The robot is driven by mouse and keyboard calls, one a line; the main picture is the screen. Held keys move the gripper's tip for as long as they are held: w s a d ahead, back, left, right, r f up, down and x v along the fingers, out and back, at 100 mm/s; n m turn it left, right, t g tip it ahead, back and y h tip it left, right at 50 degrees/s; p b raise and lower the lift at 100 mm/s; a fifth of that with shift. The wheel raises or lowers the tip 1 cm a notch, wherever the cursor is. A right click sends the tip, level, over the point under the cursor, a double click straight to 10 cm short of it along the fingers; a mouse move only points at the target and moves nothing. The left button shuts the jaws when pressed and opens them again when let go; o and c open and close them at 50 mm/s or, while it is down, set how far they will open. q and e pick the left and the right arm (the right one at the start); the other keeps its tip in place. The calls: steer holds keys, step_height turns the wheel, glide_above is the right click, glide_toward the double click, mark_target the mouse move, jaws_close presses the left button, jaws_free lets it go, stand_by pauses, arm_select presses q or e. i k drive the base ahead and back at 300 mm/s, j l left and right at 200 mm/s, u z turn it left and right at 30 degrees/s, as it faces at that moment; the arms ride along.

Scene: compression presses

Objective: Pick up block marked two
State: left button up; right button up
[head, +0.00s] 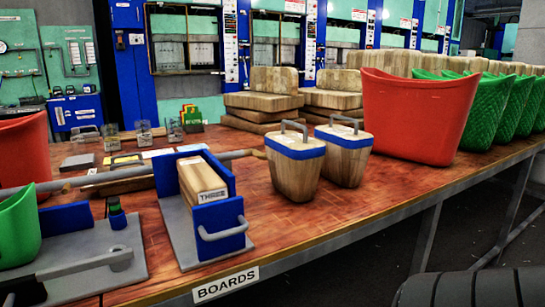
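No block with a readable "two" mark shows in the head view. A wooden block (203,178) with a label reading "THREE" sits in a blue and grey holder (222,222) near the table's front edge. Two tapered wooden blocks with blue bands and grey handles stand upright to its right, a nearer one (294,172) and a farther one (344,158). I can read no number on either of them. Neither of my grippers is in view.
A red basket (417,113) stands right of the banded blocks, with several green baskets (478,103) beyond. Stacked wooden pieces (262,100) lie behind. A grey plate (75,265) and green container (18,228) are at left. A "BOARDS" label (226,284) marks the table edge.

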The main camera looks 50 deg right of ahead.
mark_target(349, 149)
steer(key=i+j+z, duration=0.1)
steer(key=j+z, duration=0.25)
steer(key=i+j+z, duration=0.1)
steer(key=z, duration=0.25)
steer(key=j+z, duration=0.1)
steer(key=z, duration=1.45)
steer(key=i+l+u, duration=0.15)
steer(key=l, duration=0.2)
steer(key=l+u, duration=0.15)
steer(key=l, duration=0.25)
steer(key=i+l+u, duration=0.15)
steer(key=l, duration=0.25)
steer(key=k+j, duration=0.05)
